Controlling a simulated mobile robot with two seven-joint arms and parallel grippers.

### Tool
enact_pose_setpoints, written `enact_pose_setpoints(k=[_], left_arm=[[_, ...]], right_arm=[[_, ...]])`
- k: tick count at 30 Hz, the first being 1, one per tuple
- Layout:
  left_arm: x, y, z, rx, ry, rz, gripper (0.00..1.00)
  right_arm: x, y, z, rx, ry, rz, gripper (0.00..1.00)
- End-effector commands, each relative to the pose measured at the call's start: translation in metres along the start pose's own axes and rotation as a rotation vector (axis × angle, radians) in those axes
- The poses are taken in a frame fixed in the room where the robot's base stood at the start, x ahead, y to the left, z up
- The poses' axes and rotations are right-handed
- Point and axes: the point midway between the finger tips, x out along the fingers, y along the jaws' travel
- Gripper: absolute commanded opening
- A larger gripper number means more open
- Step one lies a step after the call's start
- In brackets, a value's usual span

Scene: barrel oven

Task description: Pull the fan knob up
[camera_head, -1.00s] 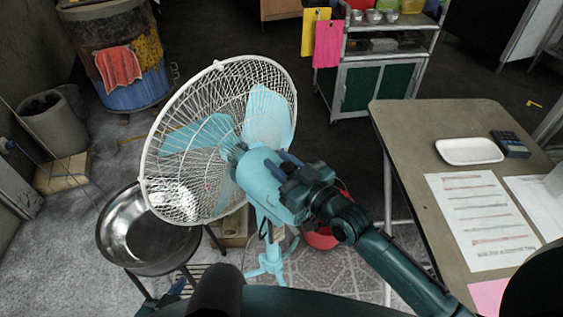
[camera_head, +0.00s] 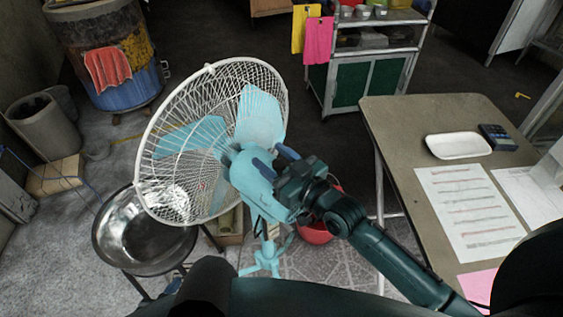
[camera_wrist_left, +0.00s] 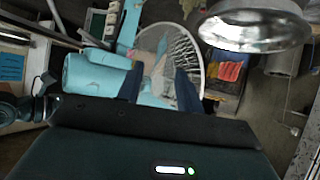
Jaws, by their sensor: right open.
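The light-blue fan has a white wire guard (camera_head: 165,100) and a rounded motor housing (camera_head: 246,178) behind it. My right gripper (camera_head: 275,160) is open, its two dark-blue fingers apart at the upper right of the housing; contact cannot be told. The fan knob cannot be made out. In the left wrist view the housing (camera_wrist_left: 92,75) is at the left and the guard (camera_wrist_left: 184,45) in the middle.
A metal bowl (camera_head: 145,263) on a stand is left of the fan. A table (camera_head: 400,120) with a white tray (camera_head: 458,146) and papers stands at the right. A red bucket (camera_head: 316,233) is behind my right arm. A green cabinet (camera_head: 349,85) and a barrel (camera_head: 130,92) stand farther back.

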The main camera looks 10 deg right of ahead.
Motion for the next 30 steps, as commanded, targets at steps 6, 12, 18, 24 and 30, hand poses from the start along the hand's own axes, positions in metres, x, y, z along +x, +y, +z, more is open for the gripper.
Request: enact_pose_setpoints(k=[6, 12, 18, 24, 30], left_arm=[[0.001, 0.001, 0.001, 0.000, 0.001, 0.002, 0.36], [0.002, 0.001, 0.003, 0.004, 0.005, 0.006, 0.36], [0.003, 0.003, 0.003, 0.008, 0.009, 0.011, 0.36], [0.003, 0.003, 0.003, 0.012, 0.013, 0.013, 0.36], [0.002, 0.003, 0.002, 0.013, 0.015, 0.014, 0.36]], right_arm=[[-0.028, 0.000, 0.002, -0.002, -0.003, -0.001, 0.49], [-0.075, 0.000, 0.003, -0.002, -0.006, -0.001, 0.49], [-0.111, 0.000, 0.002, -0.001, -0.003, 0.000, 0.49], [-0.128, 0.000, 0.000, -0.001, 0.001, 0.000, 0.49], [-0.131, 0.000, -0.001, -0.001, 0.002, 0.000, 0.49]])
